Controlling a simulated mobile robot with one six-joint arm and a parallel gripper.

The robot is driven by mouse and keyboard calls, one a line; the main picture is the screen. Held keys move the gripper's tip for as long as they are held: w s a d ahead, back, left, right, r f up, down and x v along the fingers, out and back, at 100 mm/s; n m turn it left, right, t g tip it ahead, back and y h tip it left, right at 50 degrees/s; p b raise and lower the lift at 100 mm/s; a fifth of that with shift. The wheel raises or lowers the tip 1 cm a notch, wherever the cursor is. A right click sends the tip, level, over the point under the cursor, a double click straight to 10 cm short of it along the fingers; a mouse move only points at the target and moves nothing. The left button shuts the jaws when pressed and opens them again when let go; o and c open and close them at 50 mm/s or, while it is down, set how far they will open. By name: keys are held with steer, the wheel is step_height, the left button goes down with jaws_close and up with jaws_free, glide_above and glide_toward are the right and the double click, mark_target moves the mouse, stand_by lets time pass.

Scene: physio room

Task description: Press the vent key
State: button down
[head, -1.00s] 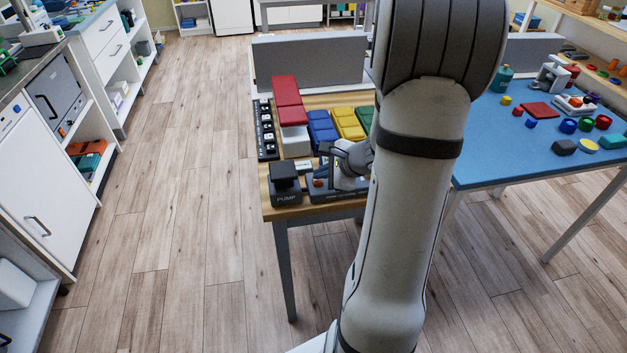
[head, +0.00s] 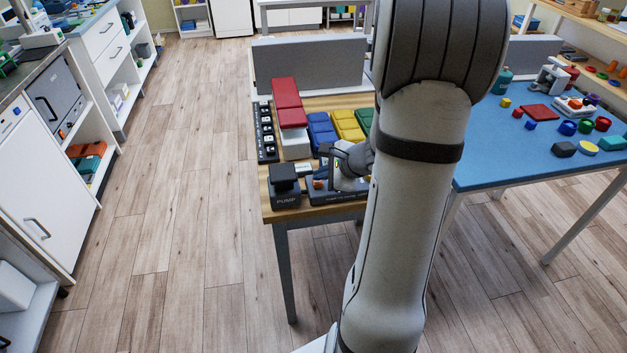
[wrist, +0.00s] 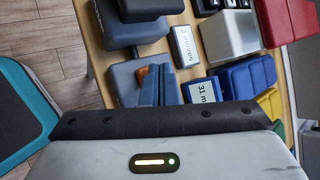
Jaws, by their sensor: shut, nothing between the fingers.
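My gripper (head: 325,175) is at the near edge of the wooden table, over a dark box (head: 338,197) whose lettering is too small to read. Its fingers are together and empty; in the wrist view they are the blue-grey slabs (wrist: 168,86) at the middle. An orange piece (head: 318,184) shows on the box close by the fingertips, and also in the wrist view (wrist: 142,73), partly hidden by the fingers. I cannot read a vent label, and cannot tell whether the fingertips touch the orange piece.
A dark box marked PUMP (head: 285,188) stands just left. Behind are red (head: 287,100), blue (head: 320,128) and yellow (head: 347,125) padded blocks, a white block (head: 295,142) and a black strip (head: 266,132). A blue table (head: 490,165) stands right. Floor at left is clear.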

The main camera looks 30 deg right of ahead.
mark_target(322, 183)
steer(key=shift+r, duration=0.5)
steer(key=shift+r+p, duration=2.05)
steer(key=shift+r, duration=0.5)
steer(key=shift+f, duration=0.1)
